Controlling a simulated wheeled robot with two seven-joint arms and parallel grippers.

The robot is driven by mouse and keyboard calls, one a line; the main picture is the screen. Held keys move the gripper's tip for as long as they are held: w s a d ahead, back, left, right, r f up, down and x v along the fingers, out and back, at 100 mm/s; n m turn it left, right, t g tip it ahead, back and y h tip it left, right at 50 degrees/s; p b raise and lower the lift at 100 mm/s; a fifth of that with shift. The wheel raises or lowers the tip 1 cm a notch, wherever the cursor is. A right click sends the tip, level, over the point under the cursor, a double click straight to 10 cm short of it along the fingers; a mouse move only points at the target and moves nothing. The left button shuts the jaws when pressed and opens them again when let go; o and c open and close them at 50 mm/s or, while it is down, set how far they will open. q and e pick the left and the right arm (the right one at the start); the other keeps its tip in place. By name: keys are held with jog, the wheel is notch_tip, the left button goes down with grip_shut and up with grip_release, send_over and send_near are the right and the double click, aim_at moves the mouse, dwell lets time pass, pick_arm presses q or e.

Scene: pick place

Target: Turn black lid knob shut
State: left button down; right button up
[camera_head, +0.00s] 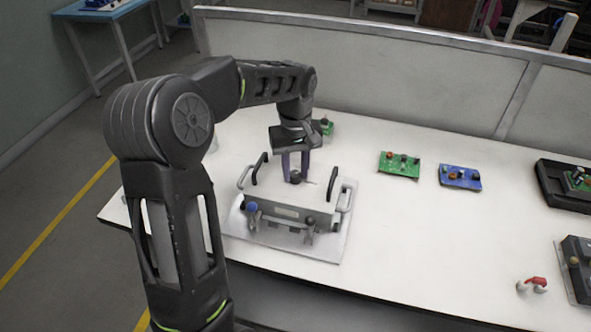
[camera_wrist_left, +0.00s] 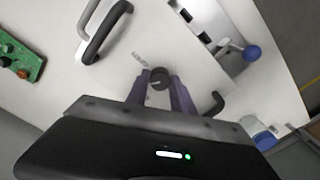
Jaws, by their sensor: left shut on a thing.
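The black lid knob (camera_head: 296,176) is on top of a white-lidded box (camera_head: 318,198) with black and grey handles. My left gripper (camera_head: 296,173) reaches down from above, with its two purple-grey fingers around the knob. In the left wrist view the knob (camera_wrist_left: 159,79) is between the fingertips of the left gripper (camera_wrist_left: 158,82), which is shut on it. A blue ball-ended lever shows at the box's front (camera_head: 252,207) and in the wrist view (camera_wrist_left: 251,53). My right gripper is not in view.
A green circuit board (camera_head: 399,165) and a blue one (camera_head: 460,177) lie right of the box. Black devices stand at the far right, near a red-handled item (camera_head: 537,282). A low partition (camera_head: 400,75) runs behind the table. The table's middle right is clear.

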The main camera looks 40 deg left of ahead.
aim_at(295, 174)
pick_arm(q)
jog(key=n, duration=0.4)
jog(key=shift+n, duration=1.7)
jog(key=c, duration=1.1)
grip_release()
notch_tip(295, 174, up, 8)
jog(key=shift+f, duration=0.1)
